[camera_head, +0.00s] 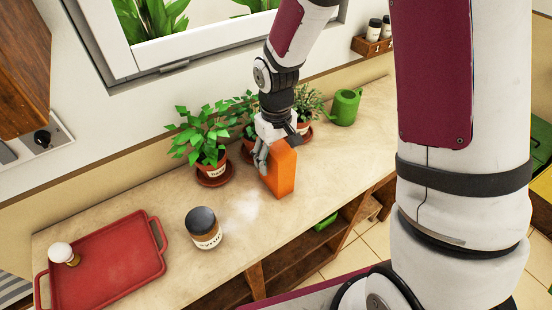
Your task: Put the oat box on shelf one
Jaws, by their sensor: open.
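An orange box (283,176), likely the oat box, stands upright on the beige counter, left of the green watering can. No label can be read on it from here. My gripper (276,150) is open at the top of the box, with one finger by its left side and the other near its top back edge. I cannot tell whether the fingers touch it. Open wooden shelving (256,281) shows under the counter, partly hidden by my arm. No number is visible on any shelf.
Potted plants (205,140) stand behind the box against the wall, and the watering can (344,107) is to the right. A dark-lidded jar (203,228) and a red tray (108,262) holding a small shaker (63,254) are to the left. A green item (326,221) sits below the counter.

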